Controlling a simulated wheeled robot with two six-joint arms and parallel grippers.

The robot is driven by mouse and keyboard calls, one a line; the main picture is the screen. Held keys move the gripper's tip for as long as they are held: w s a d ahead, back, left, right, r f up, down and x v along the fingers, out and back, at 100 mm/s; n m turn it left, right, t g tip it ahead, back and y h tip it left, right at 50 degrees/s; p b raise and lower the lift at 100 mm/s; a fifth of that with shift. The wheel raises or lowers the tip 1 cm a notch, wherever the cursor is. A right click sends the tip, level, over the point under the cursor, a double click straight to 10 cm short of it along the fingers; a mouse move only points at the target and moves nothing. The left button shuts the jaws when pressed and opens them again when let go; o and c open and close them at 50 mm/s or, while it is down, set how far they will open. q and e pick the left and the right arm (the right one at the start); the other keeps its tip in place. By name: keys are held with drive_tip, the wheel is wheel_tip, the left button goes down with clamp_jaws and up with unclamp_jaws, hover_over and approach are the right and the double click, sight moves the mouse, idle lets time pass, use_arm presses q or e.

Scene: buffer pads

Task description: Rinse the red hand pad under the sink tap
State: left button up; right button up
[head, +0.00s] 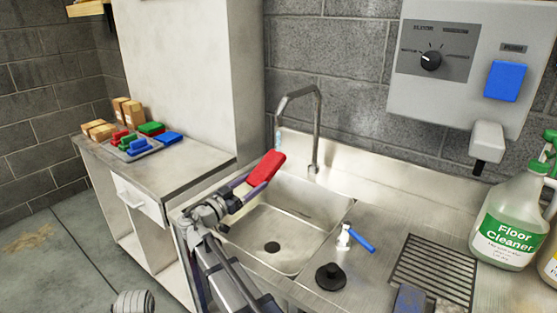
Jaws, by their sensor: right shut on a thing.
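The red hand pad (266,167) is held tilted above the left part of the steel sink (300,224). My right gripper (254,182) is shut on it, its arm coming up from the bottom. The curved tap (316,125) stands at the back of the sink. A short pale blue stream (278,138) drops from its spout and ends close to the pad's upper edge. I cannot tell whether it touches the pad. My left gripper is not in view.
A counter (198,158) at left holds small boxes and a tray of coloured pads. A dispenser panel (432,92) hangs above.

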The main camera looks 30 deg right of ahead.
drive_tip(key=r+v, duration=0.1)
drive_tip(key=v, duration=0.9)
drive_tip(key=shift+s+a+r, duration=0.1)
drive_tip(key=shift+r, duration=0.05)
wheel_tip(320, 180, up, 14)
drive_tip(key=p, duration=1.4)
